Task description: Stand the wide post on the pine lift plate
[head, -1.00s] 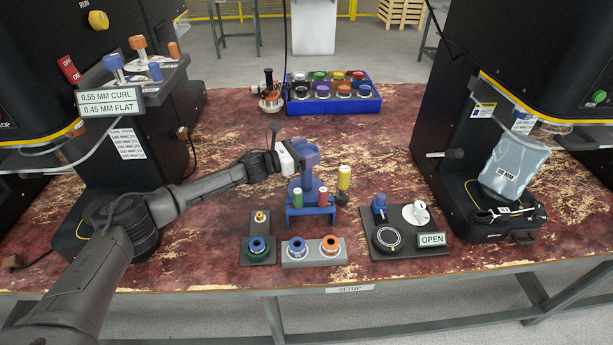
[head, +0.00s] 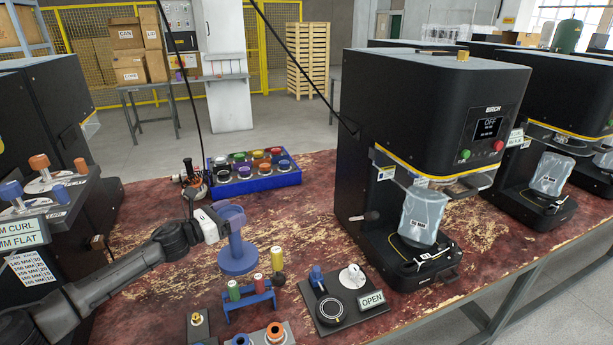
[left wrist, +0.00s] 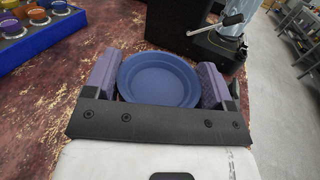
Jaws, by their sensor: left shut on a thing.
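A blue post (head: 239,262), with a wide round base and a broad dished top, is upright behind the small blue rack; I take it for the wide post. My left gripper (head: 231,215) is shut on its top, with purple finger pads on either side. In the left wrist view the blue dished top (left wrist: 158,80) fills the gap between the pads. Whether the base touches the table cannot be told. No plate can be read as the pine lift plate; the nearest full machine (head: 440,110) carries a label that looks like BIRCH. My right gripper is out of view.
The blue rack (head: 249,306) with green and red pins is close in front, a yellow cylinder (head: 277,259) beside it. A dark board (head: 343,306) with an OPEN sign lies front right. A blue tray (head: 256,182) of colored pots stands behind.

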